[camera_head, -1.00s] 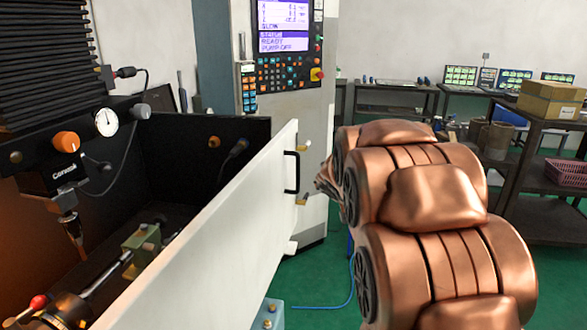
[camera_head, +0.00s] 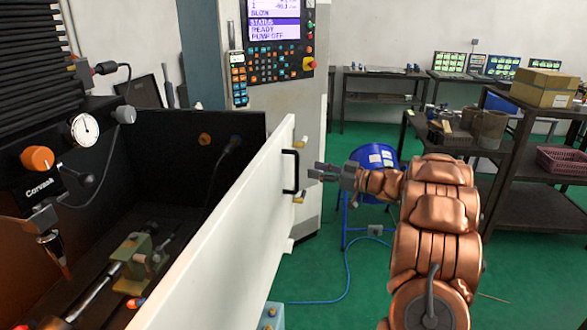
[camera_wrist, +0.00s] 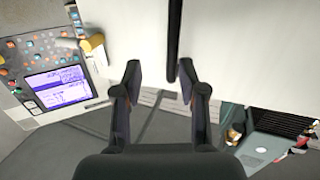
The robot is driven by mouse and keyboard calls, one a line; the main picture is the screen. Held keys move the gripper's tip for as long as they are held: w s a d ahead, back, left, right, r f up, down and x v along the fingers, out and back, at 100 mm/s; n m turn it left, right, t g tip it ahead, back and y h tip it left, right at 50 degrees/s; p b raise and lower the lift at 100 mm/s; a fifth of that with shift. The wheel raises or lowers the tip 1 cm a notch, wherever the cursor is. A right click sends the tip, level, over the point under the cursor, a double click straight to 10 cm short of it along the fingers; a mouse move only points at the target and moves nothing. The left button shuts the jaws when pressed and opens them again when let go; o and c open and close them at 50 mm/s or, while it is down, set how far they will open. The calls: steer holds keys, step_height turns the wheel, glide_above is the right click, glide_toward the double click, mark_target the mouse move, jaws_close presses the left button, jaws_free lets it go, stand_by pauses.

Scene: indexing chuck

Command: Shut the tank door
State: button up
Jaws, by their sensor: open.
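The tank door (camera_head: 225,225) is a long white panel standing ajar along the near side of the dark tank (camera_head: 180,150). A black bar handle (camera_head: 290,172) sits on its outer face near the far end, between brass-coloured fittings. My gripper (camera_head: 312,174) is just right of the handle, pointing at it, with a small gap. In the wrist view my gripper (camera_wrist: 166,80) is open and empty. The black handle (camera_wrist: 174,40) comes down from the top edge between the two fingers, ahead of them, against the white door (camera_wrist: 225,45).
A control panel (camera_head: 272,50) on a grey cabinet stands behind the door's far end. A blue drum (camera_head: 374,172) on a stand is behind my arm. Dark shelves with boxes (camera_head: 545,88) are at the right. A blue hose (camera_head: 345,275) lies on the green floor.

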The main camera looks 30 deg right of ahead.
steer(key=s+y, duration=0.1)
steer(key=p, duration=0.3)
glide_above(296, 189)
steer(key=shift+w+d+f+n+g+y, duration=0.25)
steer(key=shift+f+n+g+y, duration=0.05)
steer(key=shift+f, duration=0.2)
jaws_close()
stand_by(0.4)
